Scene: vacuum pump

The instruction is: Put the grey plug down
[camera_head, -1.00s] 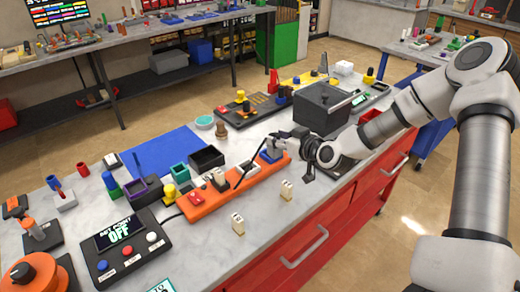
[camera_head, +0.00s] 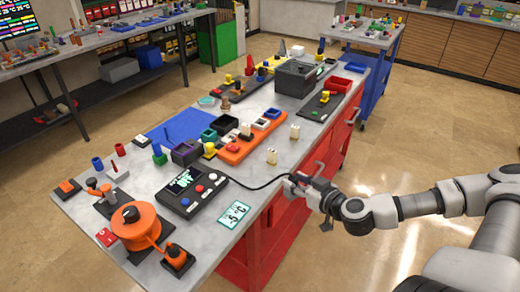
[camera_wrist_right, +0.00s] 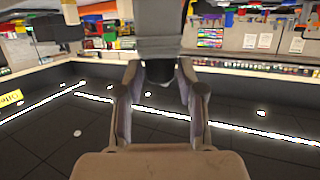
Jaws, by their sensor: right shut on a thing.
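My right gripper (camera_head: 303,186) is shut on the grey plug (camera_head: 292,184), just off the front edge of the bench near the red cabinet. The plug is small here and partly hidden by the fingers. A black cable (camera_head: 262,187) runs from the plug to the black control box (camera_head: 182,193). In the right wrist view the two fingers (camera_wrist_right: 160,100) stand on either side of the plug, whose grey body (camera_wrist_right: 168,46) has a dark part below it. The orange power strip (camera_head: 234,154) lies on the bench, apart from the plug. My left gripper is not seen.
A card reading -5 C (camera_head: 235,213) lies by the bench's front edge. An orange reel (camera_head: 136,222) is at the near end. Bare bench top shows between the card and the cream blocks.

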